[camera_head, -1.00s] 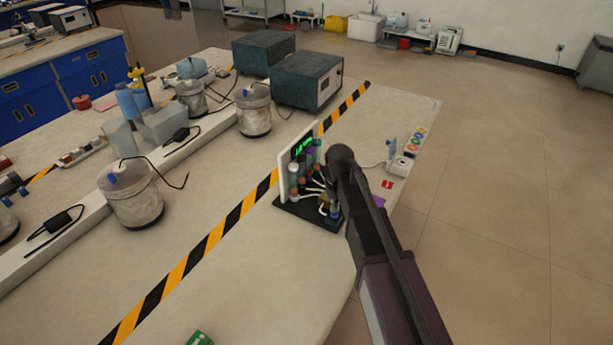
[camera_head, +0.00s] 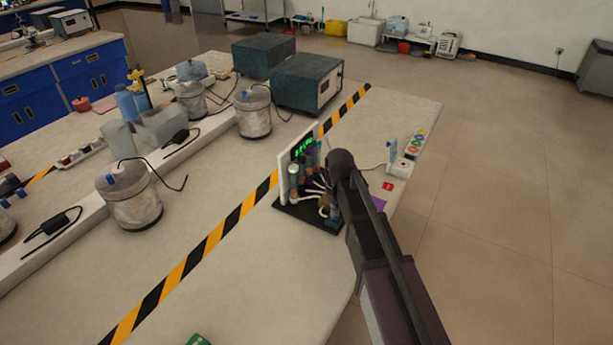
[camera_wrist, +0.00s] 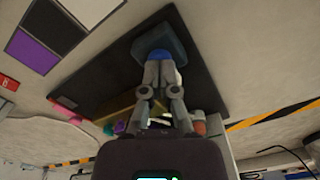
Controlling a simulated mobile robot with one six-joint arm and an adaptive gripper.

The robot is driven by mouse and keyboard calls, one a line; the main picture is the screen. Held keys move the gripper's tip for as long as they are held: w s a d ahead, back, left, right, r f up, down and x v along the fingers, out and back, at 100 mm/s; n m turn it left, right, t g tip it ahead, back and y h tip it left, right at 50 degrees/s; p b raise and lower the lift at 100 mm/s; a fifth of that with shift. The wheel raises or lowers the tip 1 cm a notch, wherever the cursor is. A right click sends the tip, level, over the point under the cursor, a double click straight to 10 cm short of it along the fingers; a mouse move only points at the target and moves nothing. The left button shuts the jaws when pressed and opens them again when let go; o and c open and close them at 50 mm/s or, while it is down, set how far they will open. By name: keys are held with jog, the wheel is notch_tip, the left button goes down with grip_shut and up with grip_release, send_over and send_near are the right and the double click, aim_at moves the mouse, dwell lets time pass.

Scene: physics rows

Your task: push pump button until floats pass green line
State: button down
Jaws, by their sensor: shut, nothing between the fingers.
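The pump rig (camera_head: 284,180) stands on a black base (camera_head: 292,211) near the table's right edge. It has a white back panel, upright tubes with coloured parts, white hoses and a green-lit display (camera_head: 302,147) too small to read. In the wrist view, a dark blue-grey block (camera_wrist: 174,42) with a brighter blue top, apparently the pump button, sits on the black base. My gripper (camera_wrist: 161,66) is shut and empty, its fingertips at the blue top's edge; I cannot tell if they press it. My arm hides part of the rig in the head view. I cannot make out floats or a green line.
A purple and dark card (camera_wrist: 35,50) lies beside the base. A white unit (camera_head: 402,167) with coloured discs stands further right. Yellow-black tape (camera_head: 215,236) runs behind the rig. Buckets (camera_head: 254,118) and boxes (camera_head: 308,80) stand further back. The front of the table is mostly clear.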

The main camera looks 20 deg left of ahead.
jog(key=shift+r+p, duration=0.6)
jog(key=shift+r, duration=0.2)
jog(key=shift+f, duration=0.1)
dwell(0.5)
jog(key=shift+f+b, duration=1.1)
jog(key=shift+b, duration=0.1)
jog(key=shift+r, duration=0.15)
jog(key=shift+r+p, duration=1.05)
jog(key=shift+p, duration=0.15)
dwell(0.3)
notch_tip(320, 180, up, 7)
jog(key=p, duration=0.7)
